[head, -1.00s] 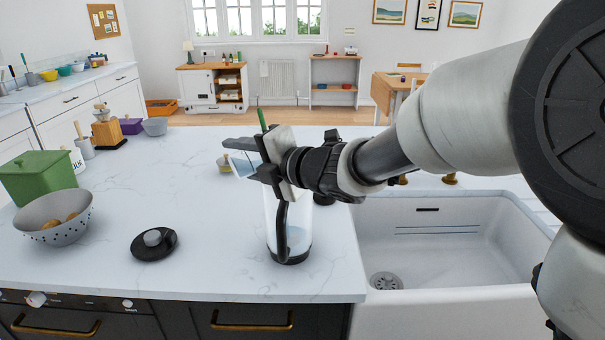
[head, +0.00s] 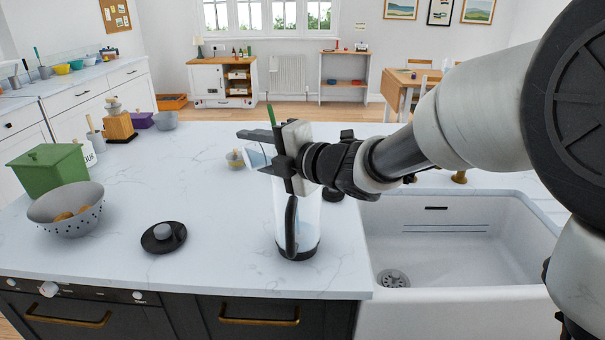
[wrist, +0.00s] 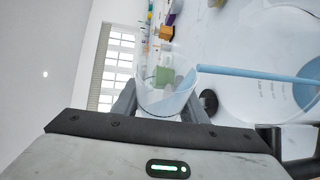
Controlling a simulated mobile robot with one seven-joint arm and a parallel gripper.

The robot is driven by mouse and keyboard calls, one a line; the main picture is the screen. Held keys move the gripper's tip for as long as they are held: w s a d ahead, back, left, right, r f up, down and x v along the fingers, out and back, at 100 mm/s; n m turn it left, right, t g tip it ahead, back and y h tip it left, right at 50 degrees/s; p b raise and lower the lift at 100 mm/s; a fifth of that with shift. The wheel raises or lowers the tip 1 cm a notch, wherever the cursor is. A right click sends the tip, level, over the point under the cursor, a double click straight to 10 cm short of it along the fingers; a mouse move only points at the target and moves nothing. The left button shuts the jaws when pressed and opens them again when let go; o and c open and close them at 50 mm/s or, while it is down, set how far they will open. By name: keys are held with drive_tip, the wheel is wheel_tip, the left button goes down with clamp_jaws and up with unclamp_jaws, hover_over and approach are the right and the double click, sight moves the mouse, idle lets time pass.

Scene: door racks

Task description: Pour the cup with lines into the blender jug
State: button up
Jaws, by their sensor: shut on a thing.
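My gripper (head: 258,150) is shut on a clear cup (head: 256,157), held tilted above the blender jug. The cup also shows between the fingers in the wrist view (wrist: 166,88), with pale blue liquid at its rim. A blue stream runs from that rim toward the jug opening (wrist: 275,20). Blue also shows inside the jug at the right edge there. In the head view the clear blender jug (head: 309,215), with a black handle and base, stands upright on the counter. My gripper hides its top. I cannot make out lines on the cup.
A black lid (head: 163,238) lies on the counter left of the jug. A grey colander (head: 66,211) and a green box (head: 48,170) stand at the left. The white sink (head: 450,245) is at the right. The middle counter is clear.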

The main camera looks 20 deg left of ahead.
drive_tip(key=shift+w+d+r+m+y, duration=0.1)
drive_tip(key=shift+r+m+y, duration=0.25)
drive_tip(key=shift+m, duration=0.25)
idle(0.5)
